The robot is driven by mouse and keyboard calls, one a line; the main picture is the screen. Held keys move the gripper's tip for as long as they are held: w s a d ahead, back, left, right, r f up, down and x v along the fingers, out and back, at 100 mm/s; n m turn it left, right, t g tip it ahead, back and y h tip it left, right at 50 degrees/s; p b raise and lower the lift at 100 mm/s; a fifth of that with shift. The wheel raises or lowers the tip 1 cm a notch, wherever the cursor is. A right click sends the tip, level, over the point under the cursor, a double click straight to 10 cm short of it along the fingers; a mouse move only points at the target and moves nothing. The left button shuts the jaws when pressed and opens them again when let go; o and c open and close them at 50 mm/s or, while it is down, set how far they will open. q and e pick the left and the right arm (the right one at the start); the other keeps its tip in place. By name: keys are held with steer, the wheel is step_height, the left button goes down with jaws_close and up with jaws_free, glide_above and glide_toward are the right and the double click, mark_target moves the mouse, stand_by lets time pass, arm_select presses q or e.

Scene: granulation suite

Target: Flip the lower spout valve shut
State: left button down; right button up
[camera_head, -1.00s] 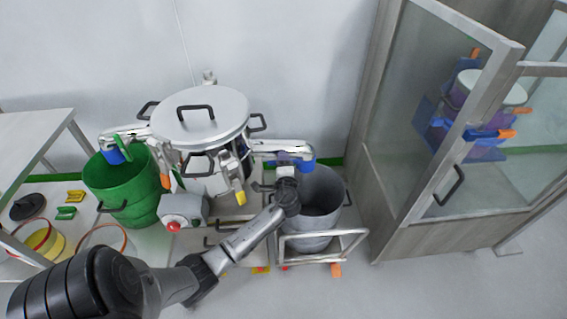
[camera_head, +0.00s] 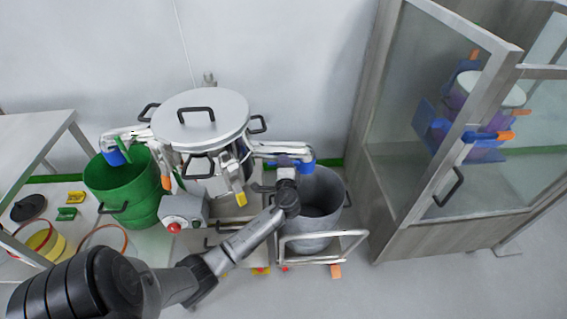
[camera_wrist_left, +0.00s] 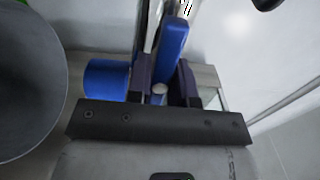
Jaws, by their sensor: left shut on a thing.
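The machine (camera_head: 200,115) has a lidded round vessel with a metal spout on each side. The right-hand spout (camera_head: 278,149) ends in a blue collar (camera_head: 307,164) above a grey bin. My left gripper (camera_head: 287,163) is at this spout, beside the collar. In the left wrist view the dark fingers (camera_wrist_left: 163,80) are shut on a blue lever (camera_wrist_left: 173,42), with the blue collar (camera_wrist_left: 106,80) just to the left. The lever's pivot is hidden. The left-hand spout (camera_head: 125,134) has a blue end (camera_head: 114,156) over a green bin. My right gripper is out of view.
The grey bin (camera_head: 320,196) stands in a metal-railed cart (camera_head: 322,243) under the right spout. The green bin (camera_head: 121,190) stands left. A control box with a red button (camera_head: 174,227) is near my forearm. A glass-doored cabinet (camera_head: 428,110) stands right.

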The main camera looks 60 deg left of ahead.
arm_select(q)
steer(key=m+p, duration=0.5)
steer(key=p, duration=0.1)
steer(key=shift+r+m, duration=0.25)
steer(key=shift+m, duration=0.15)
steer(key=m+p, duration=0.2)
steer(key=shift+m, duration=0.4)
steer(key=m+p, duration=0.4)
steer(key=m, duration=0.1)
steer(key=shift+f+m+p, duration=0.2)
steer(key=shift+m+p, duration=1.15)
steer(key=shift+m, duration=0.45)
steer(key=c, duration=1)
jaws_free()
steer(key=shift+d, duration=0.1)
